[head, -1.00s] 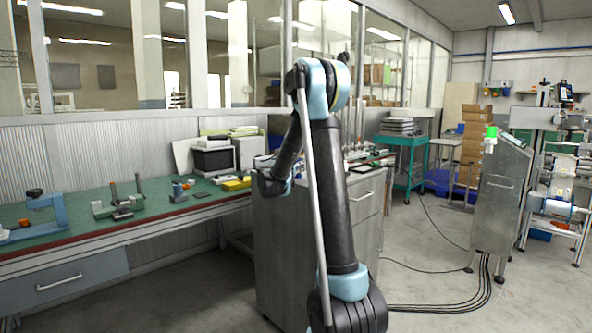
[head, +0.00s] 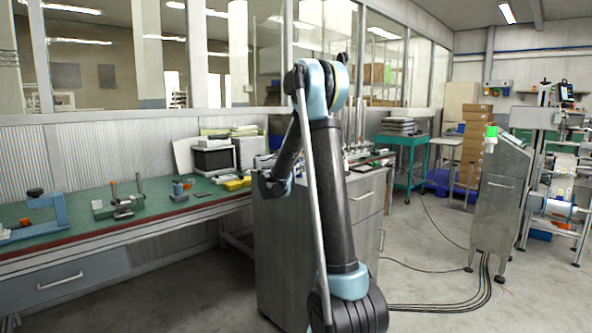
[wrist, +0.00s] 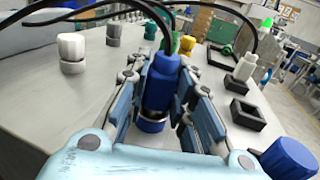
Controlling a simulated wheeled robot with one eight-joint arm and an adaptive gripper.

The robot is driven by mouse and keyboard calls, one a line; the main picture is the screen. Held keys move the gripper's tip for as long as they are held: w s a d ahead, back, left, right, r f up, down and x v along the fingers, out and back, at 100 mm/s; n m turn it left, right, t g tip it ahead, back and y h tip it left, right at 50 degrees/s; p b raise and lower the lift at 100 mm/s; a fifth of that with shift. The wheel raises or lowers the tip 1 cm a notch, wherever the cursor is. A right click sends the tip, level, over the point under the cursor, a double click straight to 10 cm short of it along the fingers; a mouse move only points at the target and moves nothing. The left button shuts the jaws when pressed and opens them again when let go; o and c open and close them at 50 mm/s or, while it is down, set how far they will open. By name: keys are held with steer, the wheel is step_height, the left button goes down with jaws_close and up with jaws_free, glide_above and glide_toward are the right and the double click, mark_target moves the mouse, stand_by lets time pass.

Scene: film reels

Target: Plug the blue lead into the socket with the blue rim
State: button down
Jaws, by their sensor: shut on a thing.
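In the wrist view my gripper (wrist: 160,88) is shut on the blue lead's plug (wrist: 163,72), a thick blue cylinder between its fingers. A black cable curves up from the plug's far end toward the top left. A silvery band and more blue show at the plug's near end, between the fingers. In the head view my arm stands in front of a grey cabinet, and my gripper cannot be made out there.
White (wrist: 71,52) and grey (wrist: 113,34) pieces stand at left. A blue knob-like piece (wrist: 290,157) is at lower right.

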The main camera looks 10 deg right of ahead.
steer(key=c, duration=1.7)
jaws_free()
steer(key=shift+v, duration=5.45)
